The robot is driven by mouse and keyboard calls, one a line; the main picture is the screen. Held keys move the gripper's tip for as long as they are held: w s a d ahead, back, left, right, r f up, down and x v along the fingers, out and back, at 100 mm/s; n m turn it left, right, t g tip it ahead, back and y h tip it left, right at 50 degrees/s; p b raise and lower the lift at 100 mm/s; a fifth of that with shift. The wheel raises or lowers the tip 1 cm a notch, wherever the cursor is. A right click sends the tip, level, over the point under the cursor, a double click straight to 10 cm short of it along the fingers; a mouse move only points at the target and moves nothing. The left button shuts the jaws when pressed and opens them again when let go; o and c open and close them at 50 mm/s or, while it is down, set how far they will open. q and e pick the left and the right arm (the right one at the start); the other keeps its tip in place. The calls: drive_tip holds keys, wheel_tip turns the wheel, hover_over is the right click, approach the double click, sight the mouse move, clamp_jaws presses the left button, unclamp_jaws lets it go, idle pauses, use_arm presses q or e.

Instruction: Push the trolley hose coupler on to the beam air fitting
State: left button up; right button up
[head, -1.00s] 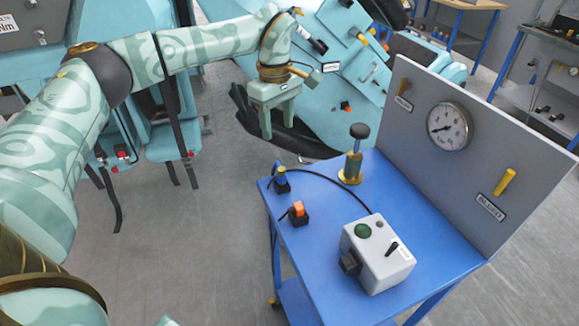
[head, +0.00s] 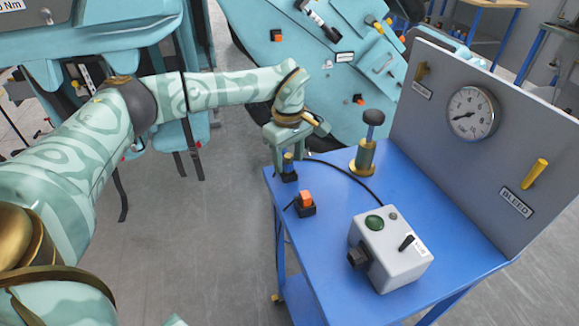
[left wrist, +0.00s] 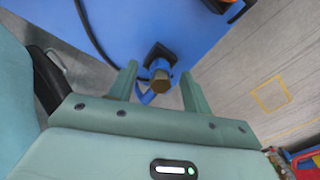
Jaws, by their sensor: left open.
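The hose coupler (head: 288,163), blue with a brass end, stands upright in a black holder at the far left corner of the blue trolley (head: 330,235). A black hose runs from it across the trolley top. My left gripper (head: 285,152) is over this corner, open, with its fingers on either side of the coupler. In the left wrist view the coupler (left wrist: 160,72) shows between the two separated fingers (left wrist: 159,85). I cannot tell whether they touch it. The teal beam (head: 330,75) stands behind; I cannot tell which part is its air fitting. My right gripper is out of view.
On the trolley stand an orange-topped block (head: 305,203), a brass post with a black knob (head: 366,155) and a grey box with a green button (head: 390,250). A grey panel with a gauge (head: 472,113) and yellow handles rises along the right.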

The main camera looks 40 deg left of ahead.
use_arm(q)
drive_tip(key=shift+f, duration=0.45)
drive_tip(key=shift+r, duration=0.15)
clamp_jaws()
